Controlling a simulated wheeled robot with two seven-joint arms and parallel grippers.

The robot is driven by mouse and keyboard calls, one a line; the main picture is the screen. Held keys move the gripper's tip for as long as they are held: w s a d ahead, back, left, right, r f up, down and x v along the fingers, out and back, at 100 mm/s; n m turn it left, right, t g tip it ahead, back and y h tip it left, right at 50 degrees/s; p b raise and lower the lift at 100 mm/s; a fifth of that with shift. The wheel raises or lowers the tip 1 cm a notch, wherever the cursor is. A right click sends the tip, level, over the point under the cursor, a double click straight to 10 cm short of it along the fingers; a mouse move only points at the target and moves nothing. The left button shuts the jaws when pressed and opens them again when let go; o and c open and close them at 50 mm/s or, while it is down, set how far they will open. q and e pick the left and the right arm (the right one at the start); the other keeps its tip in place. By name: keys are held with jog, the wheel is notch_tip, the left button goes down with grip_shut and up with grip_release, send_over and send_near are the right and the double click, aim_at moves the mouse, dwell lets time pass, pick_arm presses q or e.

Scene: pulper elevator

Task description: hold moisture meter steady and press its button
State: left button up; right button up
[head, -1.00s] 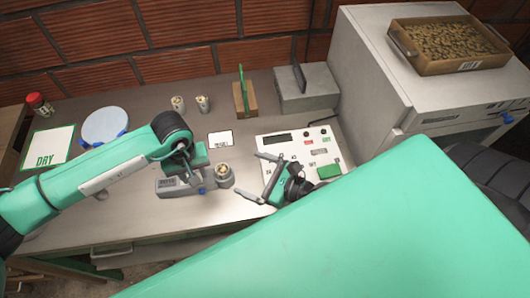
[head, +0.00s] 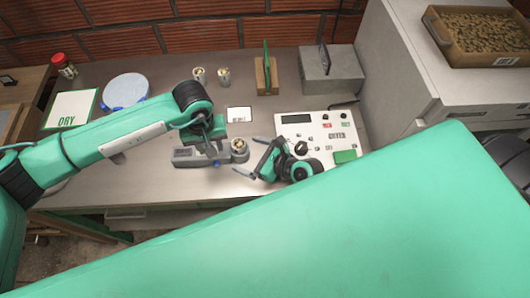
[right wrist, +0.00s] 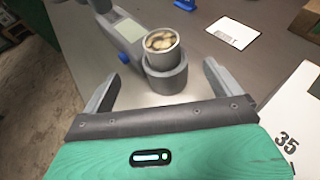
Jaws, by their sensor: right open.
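The moisture meter (head: 190,157) is a grey block on the steel table with a pale screen, a blue button (head: 217,164) and a round cup (head: 240,149) of beans at its right end. In the right wrist view the meter (right wrist: 120,30), blue button (right wrist: 124,57) and cup (right wrist: 165,62) show ahead of my fingers. My left gripper (head: 212,146) is over the meter's body; its fingers are largely hidden, so its grip is unclear. My right gripper (head: 249,157) is open and empty, beside the cup. In its wrist view (right wrist: 160,84) the cup lies between the finger lines.
A white control panel (head: 297,131) lies right of my right gripper. A small card (head: 239,114), two small cups (head: 223,76), a wooden block (head: 266,84) and a grey box (head: 331,75) stand behind. A DRY sheet (head: 70,108) and round dish (head: 125,88) are left.

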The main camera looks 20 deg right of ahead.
aim_at(243, 153)
jog(key=shift+x, duration=1.75)
jog(key=c, duration=1.6)
pick_arm(q)
grip_shut()
